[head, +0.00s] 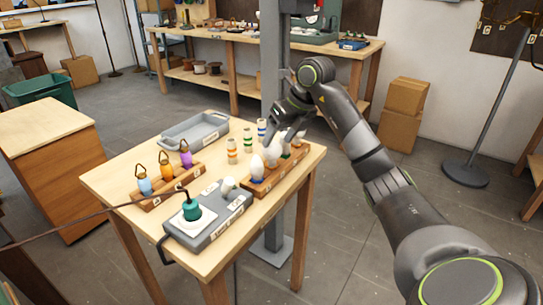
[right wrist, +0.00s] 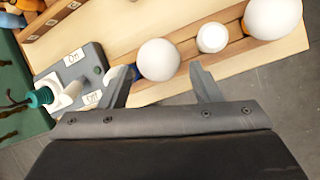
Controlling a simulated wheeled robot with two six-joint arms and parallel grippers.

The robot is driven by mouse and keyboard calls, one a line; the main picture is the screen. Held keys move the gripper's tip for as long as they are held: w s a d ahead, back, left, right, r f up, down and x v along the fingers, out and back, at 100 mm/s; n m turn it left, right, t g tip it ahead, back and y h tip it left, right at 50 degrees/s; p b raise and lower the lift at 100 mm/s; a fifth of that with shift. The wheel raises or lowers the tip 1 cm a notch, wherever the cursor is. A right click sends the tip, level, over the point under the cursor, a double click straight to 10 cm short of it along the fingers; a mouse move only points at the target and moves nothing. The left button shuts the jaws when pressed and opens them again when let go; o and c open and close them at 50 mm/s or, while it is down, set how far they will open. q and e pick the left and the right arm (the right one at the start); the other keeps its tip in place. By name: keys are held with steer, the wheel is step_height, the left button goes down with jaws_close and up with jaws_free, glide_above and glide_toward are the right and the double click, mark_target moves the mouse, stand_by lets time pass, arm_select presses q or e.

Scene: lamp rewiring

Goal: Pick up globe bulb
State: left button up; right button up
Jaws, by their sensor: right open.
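A wooden bulb rack (head: 262,187) stands at the right side of the table and holds several white bulbs. The front bulb (head: 257,166) has a rounded head and a blue base; the wrist view shows it as a white ball (right wrist: 157,60). Another large round white bulb (right wrist: 272,17) with an orange base sits farther along, past a narrow white one (right wrist: 211,37). I cannot tell for certain which is the globe bulb. My right gripper (head: 284,126) is open and empty above the rack. In the wrist view, its fingers (right wrist: 160,76) lie either side of the front bulb's outline. My left gripper is out of view.
A grey switch box (head: 210,226) with a teal plug stands left of the rack. A second rack (head: 168,186) holds coloured lanterns. Striped cylinders (head: 232,151) and a grey tray (head: 195,130) are behind. A grey column rises behind the table.

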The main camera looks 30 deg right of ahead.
mark_target(269, 154)
steer(key=x, duration=0.7)
steer(key=shift+w+a+f+p, duration=0.1)
steer(key=shift+f+p, duration=0.1)
steer(key=shift+p, duration=0.2)
steer(key=shift+c, duration=0.5)
steer(key=shift+r, duration=0.1)
steer(key=c, duration=0.7)
